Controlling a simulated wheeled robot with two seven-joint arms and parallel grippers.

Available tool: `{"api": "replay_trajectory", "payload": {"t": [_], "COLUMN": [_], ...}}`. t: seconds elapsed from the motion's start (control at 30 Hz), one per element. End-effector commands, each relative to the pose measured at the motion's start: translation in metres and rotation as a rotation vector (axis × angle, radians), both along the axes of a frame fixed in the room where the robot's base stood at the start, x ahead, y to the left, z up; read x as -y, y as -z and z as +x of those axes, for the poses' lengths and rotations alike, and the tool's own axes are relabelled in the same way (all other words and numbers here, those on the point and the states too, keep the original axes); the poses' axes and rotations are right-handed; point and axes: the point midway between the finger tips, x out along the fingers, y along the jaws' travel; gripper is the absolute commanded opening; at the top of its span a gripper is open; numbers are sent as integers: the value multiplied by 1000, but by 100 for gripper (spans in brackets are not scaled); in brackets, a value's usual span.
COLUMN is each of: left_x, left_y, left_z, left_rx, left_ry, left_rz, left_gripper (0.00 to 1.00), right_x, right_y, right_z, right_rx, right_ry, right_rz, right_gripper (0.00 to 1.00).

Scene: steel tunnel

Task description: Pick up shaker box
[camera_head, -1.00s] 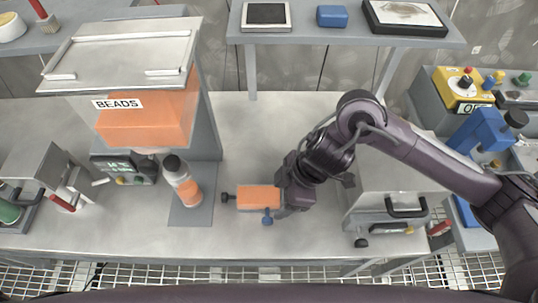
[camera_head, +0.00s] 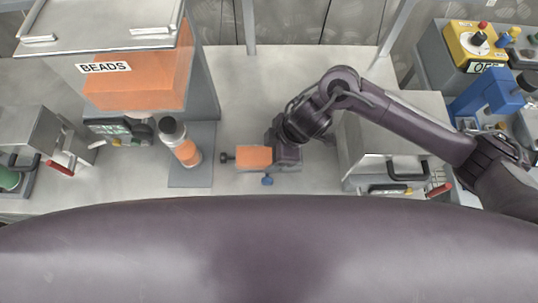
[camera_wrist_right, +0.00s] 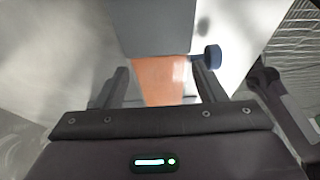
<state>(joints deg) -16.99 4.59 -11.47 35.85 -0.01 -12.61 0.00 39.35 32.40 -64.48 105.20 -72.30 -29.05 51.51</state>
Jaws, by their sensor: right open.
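The shaker box (camera_head: 254,158) is a small orange-topped box with a black knob on its left and a blue knob at its front, lying on the steel table. My right gripper (camera_head: 286,155) is at the right end of the box, its fingers hidden there. In the right wrist view my right gripper (camera_wrist_right: 162,82) is open, one finger on each side of the orange surface of the box (camera_wrist_right: 164,82). The blue knob (camera_wrist_right: 206,56) shows beside the right finger. I cannot tell whether the fingers touch the box. My left gripper is not in view.
A bead dispenser (camera_head: 105,69) labelled BEADS stands left, with an orange-and-grey bottle (camera_head: 186,151) on its base plate. A grey case (camera_head: 392,162) with a black handle is right of my gripper. The table (camera_head: 235,100) behind the box is clear.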

Motion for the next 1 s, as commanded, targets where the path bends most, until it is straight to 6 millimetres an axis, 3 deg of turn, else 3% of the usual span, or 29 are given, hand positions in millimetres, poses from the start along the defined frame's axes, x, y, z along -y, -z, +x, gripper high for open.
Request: {"api": "replay_trajectory", "payload": {"t": [0.2,0.57,1.0], "left_x": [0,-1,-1], "left_y": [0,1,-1], "left_z": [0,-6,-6], "left_rx": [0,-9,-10], "left_ry": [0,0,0], "left_rz": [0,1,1], "left_gripper": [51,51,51], "right_x": [0,0,-2], "right_y": [1,0,-14], "right_z": [0,0,1], "right_rx": [0,1,4], "right_ry": [0,0,-1], "right_rz": [0,1,5], "right_gripper": [62,15,15]}}
